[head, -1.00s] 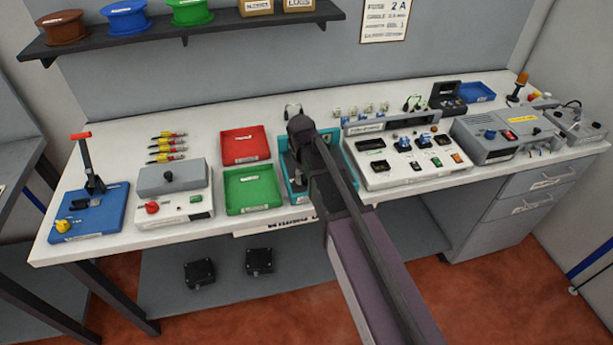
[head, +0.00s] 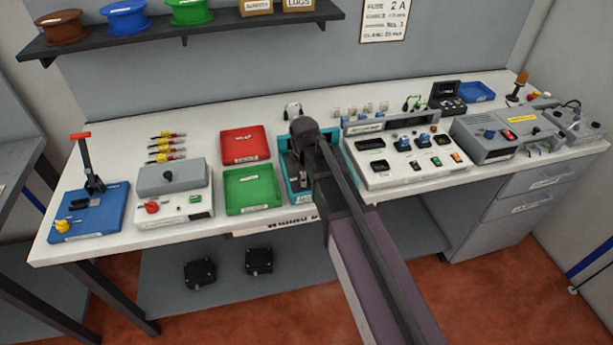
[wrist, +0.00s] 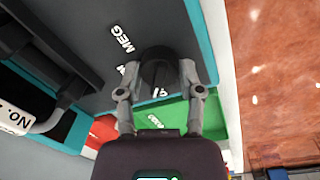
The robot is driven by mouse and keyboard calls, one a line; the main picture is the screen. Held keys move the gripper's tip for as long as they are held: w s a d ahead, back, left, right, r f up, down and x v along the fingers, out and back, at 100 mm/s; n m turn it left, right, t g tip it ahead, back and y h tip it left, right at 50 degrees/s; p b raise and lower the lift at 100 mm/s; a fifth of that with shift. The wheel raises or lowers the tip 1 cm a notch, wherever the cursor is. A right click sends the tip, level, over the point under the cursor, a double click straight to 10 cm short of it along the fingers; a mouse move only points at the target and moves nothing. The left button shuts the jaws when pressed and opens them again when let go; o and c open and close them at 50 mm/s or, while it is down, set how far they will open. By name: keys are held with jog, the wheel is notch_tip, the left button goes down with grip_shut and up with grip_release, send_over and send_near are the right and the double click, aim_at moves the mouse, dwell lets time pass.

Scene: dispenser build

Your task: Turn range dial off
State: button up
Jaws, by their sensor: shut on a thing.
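The range dial appears as a dark round knob (wrist: 158,70) on the grey face of a teal-edged tester in the wrist view. White lettering, partly reading "MEG", is printed beside it. My gripper (wrist: 160,88) has its two fingers on either side of the knob and is shut on it. In the head view the teal-edged tester (head: 306,198) stands mid-bench, and my arm covers much of it. The dial and fingertips are hidden there, and I cannot read the dial's setting.
A green tray (head: 253,190) and a red tray (head: 245,145) lie left of the tester. A white panel with switches (head: 405,150) stands close on its right. The bench's front edge is just before the tester.

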jog(key=shift+d+n, duration=0.1)
jog(key=shift+n, duration=0.8)
jog(key=o, duration=1.1)
jog(key=shift+w, duration=0.1)
jog(key=shift+o, duration=0.2)
jog(key=shift+r, duration=0.1)
